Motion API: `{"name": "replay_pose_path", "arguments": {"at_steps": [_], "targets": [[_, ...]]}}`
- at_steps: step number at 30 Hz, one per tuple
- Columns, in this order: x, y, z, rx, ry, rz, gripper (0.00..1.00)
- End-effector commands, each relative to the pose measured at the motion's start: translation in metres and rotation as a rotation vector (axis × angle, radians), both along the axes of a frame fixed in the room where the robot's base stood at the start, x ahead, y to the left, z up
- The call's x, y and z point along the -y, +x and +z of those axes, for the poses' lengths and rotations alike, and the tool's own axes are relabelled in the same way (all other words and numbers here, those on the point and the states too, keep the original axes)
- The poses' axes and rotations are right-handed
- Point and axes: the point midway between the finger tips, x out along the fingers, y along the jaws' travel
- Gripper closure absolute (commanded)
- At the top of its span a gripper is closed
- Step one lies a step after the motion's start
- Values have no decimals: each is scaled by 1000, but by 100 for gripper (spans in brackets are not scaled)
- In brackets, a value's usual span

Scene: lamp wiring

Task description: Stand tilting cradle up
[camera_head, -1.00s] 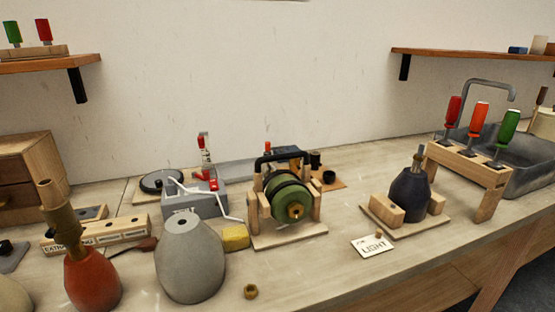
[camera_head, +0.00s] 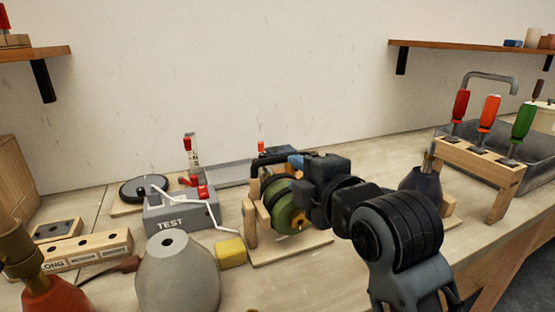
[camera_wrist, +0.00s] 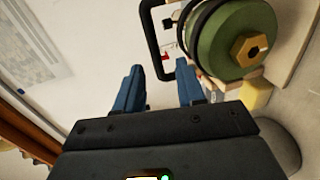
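The tilting cradle (camera_head: 250,220) has wooden posts on a flat board and stands mid-bench in the head view. A green round body (camera_head: 280,207) lies on its side in it, with a brass nut facing the front. A black bar handle arches over it; the handle (camera_wrist: 150,32) shows more clearly in the wrist view. My gripper (camera_head: 297,161) reaches in from the right, above the cradle. In the wrist view my gripper (camera_wrist: 160,68) has its blue fingers apart, with nothing between them. The handle lies just beyond the fingertips; I cannot tell whether they touch.
A grey TEST box (camera_head: 178,218) with red clips, a yellow block (camera_head: 231,252) and a grey lamp body (camera_head: 178,280) stand left of the cradle. A dark lamp body (camera_head: 420,182) and a screwdriver rack (camera_head: 482,160) stand right. My arm hides part of the bench.

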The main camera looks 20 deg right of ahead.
Motion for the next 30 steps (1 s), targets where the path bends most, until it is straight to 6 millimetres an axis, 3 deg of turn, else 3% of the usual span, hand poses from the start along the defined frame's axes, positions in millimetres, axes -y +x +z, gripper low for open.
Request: {"name": "replay_pose_path", "arguments": {"at_steps": [7, 21, 30], "targets": [[0, 13, 4, 0, -20, 4, 61], [-1, 74, -10, 0, -18, 5, 61], [0, 79, -11, 2, -17, 5, 61]]}}
